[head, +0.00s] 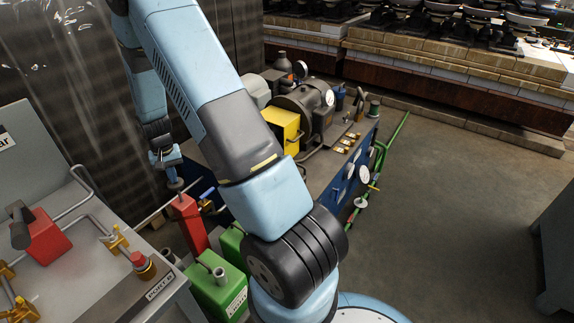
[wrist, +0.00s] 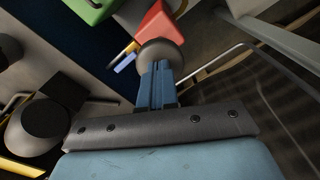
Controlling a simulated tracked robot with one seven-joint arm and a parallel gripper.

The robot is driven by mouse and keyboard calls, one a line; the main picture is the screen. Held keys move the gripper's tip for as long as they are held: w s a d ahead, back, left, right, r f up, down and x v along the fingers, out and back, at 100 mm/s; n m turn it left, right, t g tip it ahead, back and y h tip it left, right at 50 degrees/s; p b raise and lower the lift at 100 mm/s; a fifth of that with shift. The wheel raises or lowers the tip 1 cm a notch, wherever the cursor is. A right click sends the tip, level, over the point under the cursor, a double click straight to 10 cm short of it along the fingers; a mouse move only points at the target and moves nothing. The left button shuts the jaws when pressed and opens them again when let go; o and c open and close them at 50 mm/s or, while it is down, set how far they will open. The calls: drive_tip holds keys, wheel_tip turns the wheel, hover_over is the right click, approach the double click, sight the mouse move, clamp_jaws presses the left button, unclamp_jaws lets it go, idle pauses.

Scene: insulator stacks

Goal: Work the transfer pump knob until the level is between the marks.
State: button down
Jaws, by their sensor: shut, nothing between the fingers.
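My gripper (head: 171,174) hangs pointing down left of the middle in the head view, above the front end of the blue bench. Its blue fingers (wrist: 157,86) are together in the wrist view, with nothing held between them. A round grey knob-like piece (wrist: 162,54) lies right at the fingertips; it also shows under the gripper in the head view (head: 175,184). I cannot tell whether the fingers touch it, nor whether it is the transfer pump knob. No level or pair of marks can be made out in either view.
A grey bench (head: 95,270) with pipes and a red box is at left. Yellow and grey machinery (head: 283,127) stands on the blue bench (head: 330,205). Floor at right is clear.

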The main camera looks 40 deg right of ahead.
drive_tip(key=shift+f, duration=1.4)
drive_tip(key=shift+r, duration=4.2)
drive_tip(key=shift+f+n, duration=0.5)
drive_tip(key=shift+n, duration=1.5)
drive_tip(key=shift+f+n, duration=0.55)
drive_tip(key=shift+n, duration=1.45)
drive_tip(key=shift+f+n, duration=0.5)
drive_tip(key=shift+n, duration=1.5)
